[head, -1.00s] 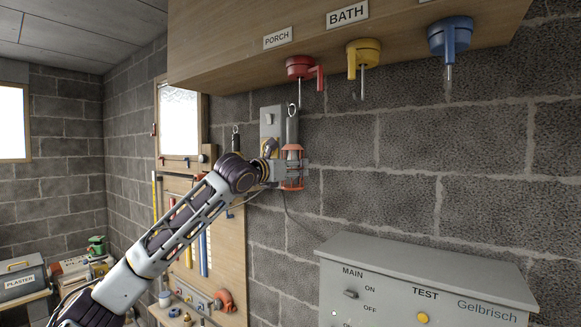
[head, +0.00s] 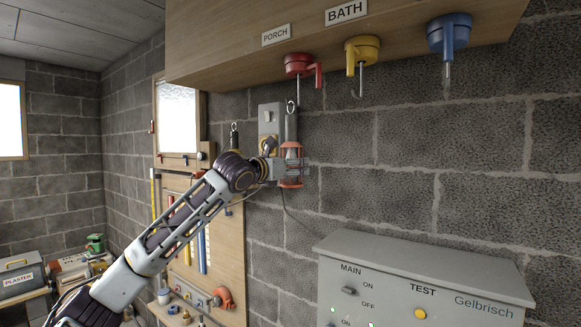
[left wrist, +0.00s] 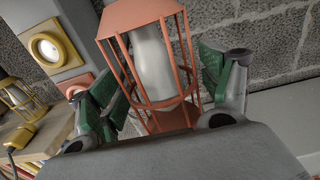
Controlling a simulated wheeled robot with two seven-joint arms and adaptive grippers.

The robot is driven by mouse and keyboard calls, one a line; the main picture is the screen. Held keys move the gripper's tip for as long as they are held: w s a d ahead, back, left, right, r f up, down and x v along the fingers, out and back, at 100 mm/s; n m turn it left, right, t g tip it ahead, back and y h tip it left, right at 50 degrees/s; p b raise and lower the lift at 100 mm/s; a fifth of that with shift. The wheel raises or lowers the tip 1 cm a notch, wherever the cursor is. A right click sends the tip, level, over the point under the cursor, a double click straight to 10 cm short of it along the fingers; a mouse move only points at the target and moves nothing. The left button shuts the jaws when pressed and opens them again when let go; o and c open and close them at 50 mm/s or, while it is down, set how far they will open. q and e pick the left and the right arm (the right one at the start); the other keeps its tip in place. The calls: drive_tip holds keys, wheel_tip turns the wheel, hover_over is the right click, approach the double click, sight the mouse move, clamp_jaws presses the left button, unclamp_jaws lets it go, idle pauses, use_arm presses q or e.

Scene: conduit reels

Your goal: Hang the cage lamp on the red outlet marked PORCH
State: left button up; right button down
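The cage lamp (head: 291,152) has an orange-red cage, a pale bulb, a grey neck and a metal ring (head: 290,107) on top. My left gripper (head: 292,172) is shut on its cage and holds it upright in the air. In the left wrist view the cage (left wrist: 150,60) stands between green-padded fingers (left wrist: 160,95). The red outlet (head: 298,65) is under the wooden board, beneath the sign PORCH (head: 276,35). Its thin hook (head: 298,92) hangs down to about the height of the ring, slightly right of it. I cannot tell the depth between them. My right gripper is out of view.
A yellow outlet (head: 362,50) marked BATH and a blue outlet (head: 449,35) sit to the right. A grey control cabinet (head: 420,268) stands below right. A wall-mounted box (head: 269,118) is behind the lamp. Another yellow cage lamp (left wrist: 17,95) shows in the left wrist view.

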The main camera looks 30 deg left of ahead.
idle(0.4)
use_arm(q)
drive_tip(key=shift+s, duration=0.15)
drive_tip(key=shift+s+a+r, duration=0.1)
drive_tip(key=shift+s+a, duration=0.05)
drive_tip(key=shift+s, duration=0.75)
drive_tip(key=s, duration=1)
drive_tip(key=shift+a, duration=0.3)
idle(0.5)
